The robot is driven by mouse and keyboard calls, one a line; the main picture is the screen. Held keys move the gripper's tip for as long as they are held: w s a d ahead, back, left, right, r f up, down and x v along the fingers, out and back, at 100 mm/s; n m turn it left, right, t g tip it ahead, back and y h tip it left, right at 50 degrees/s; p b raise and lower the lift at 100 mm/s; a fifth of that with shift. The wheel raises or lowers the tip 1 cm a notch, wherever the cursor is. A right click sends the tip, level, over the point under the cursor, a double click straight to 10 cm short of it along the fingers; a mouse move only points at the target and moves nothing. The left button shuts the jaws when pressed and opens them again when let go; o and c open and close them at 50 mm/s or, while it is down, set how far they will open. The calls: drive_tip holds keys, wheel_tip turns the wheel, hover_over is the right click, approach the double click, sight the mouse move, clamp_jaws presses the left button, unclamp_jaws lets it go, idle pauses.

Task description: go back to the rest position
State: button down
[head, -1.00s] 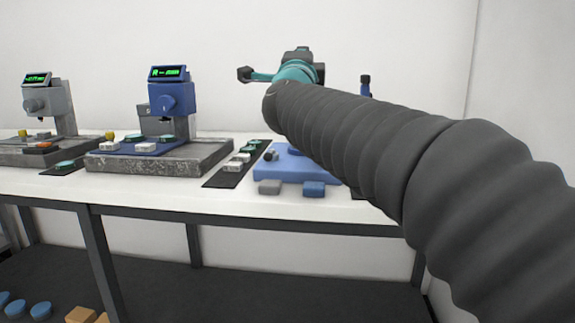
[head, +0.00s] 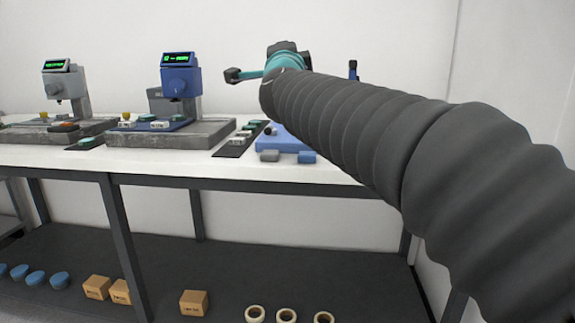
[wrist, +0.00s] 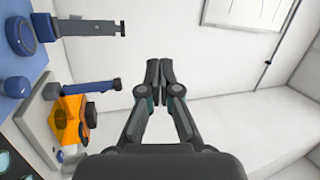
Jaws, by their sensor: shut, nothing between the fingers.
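My gripper (wrist: 159,72) shows in the wrist view with its two dark fingers together and nothing between them. It hangs in free air in front of the white wall, apart from the bench things at the left of that view. In the head view my arm reaches from the lower right up toward the middle, above the bench.
In the head view the white bench (head: 150,160) carries a blue instrument (head: 180,83), a grey instrument (head: 66,85), a black strip (head: 232,147) and a blue tray (head: 272,143). Boxes (head: 194,302) and rings (head: 286,315) lie on the lower shelf. An orange object (wrist: 70,121) shows in the wrist view.

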drive_tip(key=a+f+n+g+y, duration=0.45)
drive_tip(key=a+f+n, duration=0.2)
drive_tip(key=f, duration=0.35)
drive_tip(key=s+d+f+n+g+y, duration=0.1)
drive_tip(key=s+f+n+g, duration=0.5)
drive_tip(key=f, duration=0.7)
drive_tip(key=s+d+f+n+g+h, duration=0.1)
drive_tip(key=s+d+f+h, duration=0.1)
drive_tip(key=s+d+f, duration=0.5)
drive_tip(key=s+d+f+n+g+h, duration=0.1)
drive_tip(key=s+d+f+g+h, duration=0.1)
drive_tip(key=s+d+f, duration=0.5)
drive_tip(key=s+d+f+n+g+h, duration=0.1)
drive_tip(key=s+d+f, duration=0.6)
drive_tip(key=s, duration=0.7)
drive_tip(key=shift+s+d+g+h, duration=0.3)
drive_tip(key=shift+d+g+h, duration=0.25)
drive_tip(key=shift+g+h, duration=0.15)
